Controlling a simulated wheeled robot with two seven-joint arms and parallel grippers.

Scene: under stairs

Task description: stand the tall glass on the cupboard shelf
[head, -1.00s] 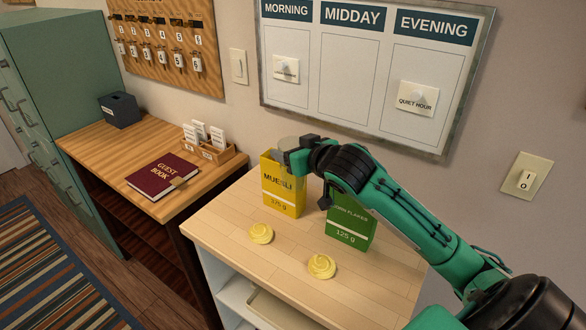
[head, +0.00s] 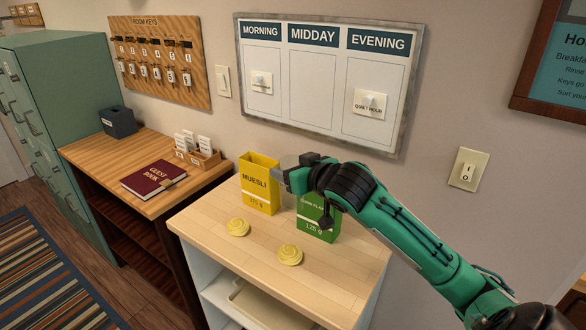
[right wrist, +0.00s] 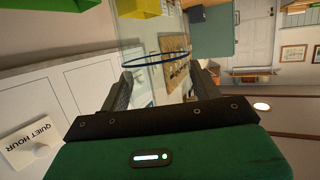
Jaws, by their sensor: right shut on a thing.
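My right gripper (head: 284,178) is shut on the tall glass (head: 287,161), which is clear and shows only faintly beside the muesli box. In the right wrist view the gripper (right wrist: 162,84) has the see-through glass between its fingers, with a blue ring (right wrist: 155,58) on it. The glass is held above the cupboard (head: 205,218), which has a pale wood top and white sides. Its open front shows a white shelf (head: 216,292) below the top. My left gripper is out of view.
A yellow muesli box (head: 258,190) and a green corn flakes box (head: 318,222) stand at the back of the cupboard top. A beige tray (head: 262,304) is inside the cupboard. A desk (head: 150,155) stands to the left.

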